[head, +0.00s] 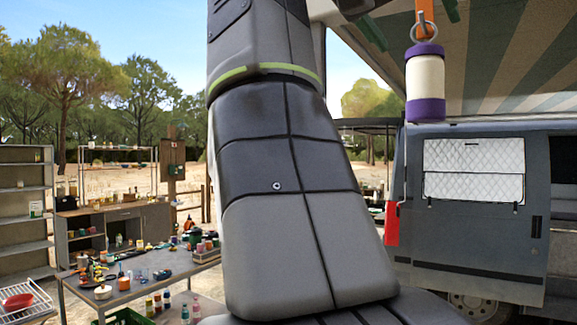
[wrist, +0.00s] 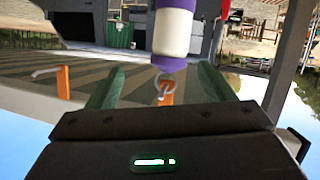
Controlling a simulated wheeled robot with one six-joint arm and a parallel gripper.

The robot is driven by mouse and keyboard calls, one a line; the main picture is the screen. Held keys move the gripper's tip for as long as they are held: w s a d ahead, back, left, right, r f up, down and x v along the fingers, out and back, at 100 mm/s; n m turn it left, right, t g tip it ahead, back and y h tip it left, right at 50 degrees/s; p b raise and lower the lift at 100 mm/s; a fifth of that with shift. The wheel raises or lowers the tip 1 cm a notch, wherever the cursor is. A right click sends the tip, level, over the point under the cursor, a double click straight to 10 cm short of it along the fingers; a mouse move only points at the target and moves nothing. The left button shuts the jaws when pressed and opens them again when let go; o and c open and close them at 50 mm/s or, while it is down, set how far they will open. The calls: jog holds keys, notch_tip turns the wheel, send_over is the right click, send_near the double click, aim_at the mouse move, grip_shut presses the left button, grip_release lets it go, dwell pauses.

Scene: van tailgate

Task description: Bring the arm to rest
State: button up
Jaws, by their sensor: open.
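My gripper (wrist: 160,86) is open, its two green fingers apart on either side of a ring and an orange hook (wrist: 166,97). A white lantern with purple ends (wrist: 173,32) is joined to that ring, and the fingers do not appear to touch it. In the head view the lantern (head: 425,78) hangs upright below the orange hook (head: 424,22) under the striped awning. My green fingertips (head: 412,22) show at the top there, on both sides of the hook. My arm fills the middle of the head view.
A grey van (head: 470,235) with a quilted window cover stands at right, under the striped awning (head: 500,60). A second orange hook (wrist: 63,83) shows in the wrist view. A cluttered workbench (head: 135,280) and shelves (head: 25,205) stand at left.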

aim_at(429, 59)
jog(key=shift+x, duration=3.25)
jog(key=shift+a+f, duration=0.1)
